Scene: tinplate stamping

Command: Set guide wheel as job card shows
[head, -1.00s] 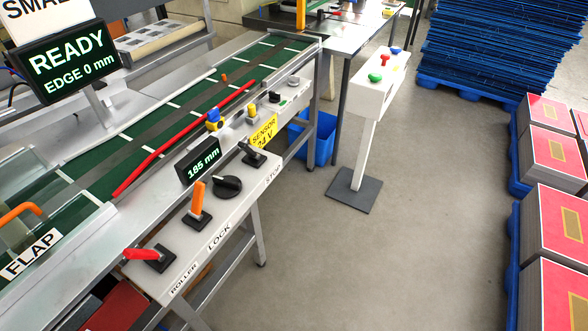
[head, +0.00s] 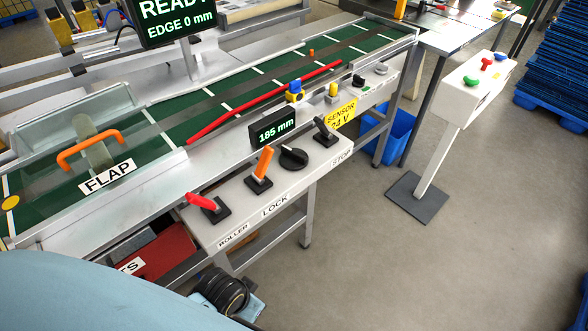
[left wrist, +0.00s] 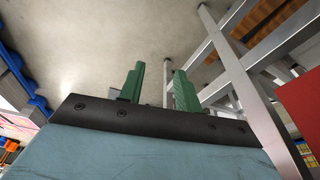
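The black round knob (head: 293,158), which looks like the guide wheel, sits on the white control panel (head: 215,232) beside a display (head: 273,127) reading "185 mm". The red guide rail (head: 262,102) runs slantwise along the green belt. The job card is not readable in the current head view. My left gripper (left wrist: 158,88) shows in the left wrist view with its two green fingers apart and nothing between them. It points toward the floor and the table legs, away from the knob. My right gripper is not in view.
On the panel are a red lever (head: 203,202), an orange lever (head: 264,163) and a black lever (head: 323,130). The orange-handled flap (head: 92,148) is at left. A white button post (head: 468,90) stands at right. A blue bin (head: 393,137) sits below. Floor in front is clear.

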